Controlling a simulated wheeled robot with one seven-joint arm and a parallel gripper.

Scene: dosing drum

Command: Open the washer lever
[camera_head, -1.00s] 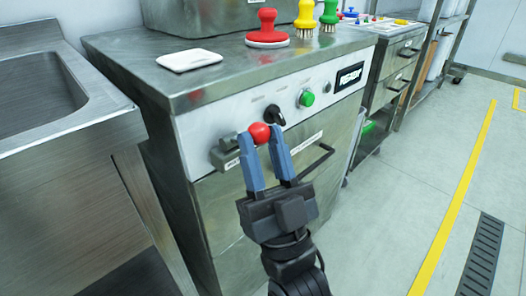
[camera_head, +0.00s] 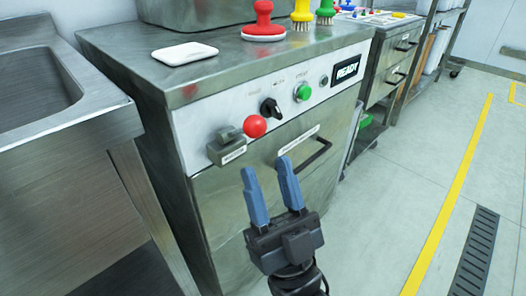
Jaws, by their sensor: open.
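The washer lever is a short grey handle with a red ball knob (camera_head: 255,126) at its right end. Its grey mount (camera_head: 227,147) sits at the left of the washer's white control panel (camera_head: 200,123). The washer (camera_head: 225,190) is a steel cabinet with a "READY" display (camera_head: 347,68). My gripper (camera_head: 262,170) is open and empty. Its two blue fingers point up, below the red knob and apart from it, in front of the cabinet's front face.
A black knob (camera_head: 270,108) and a green button (camera_head: 302,92) sit right of the lever. A dark bar handle (camera_head: 318,155) juts from the front below. A steel sink (camera_head: 40,85) stands left. Red, yellow and green brushes stand on top. The floor at right is clear.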

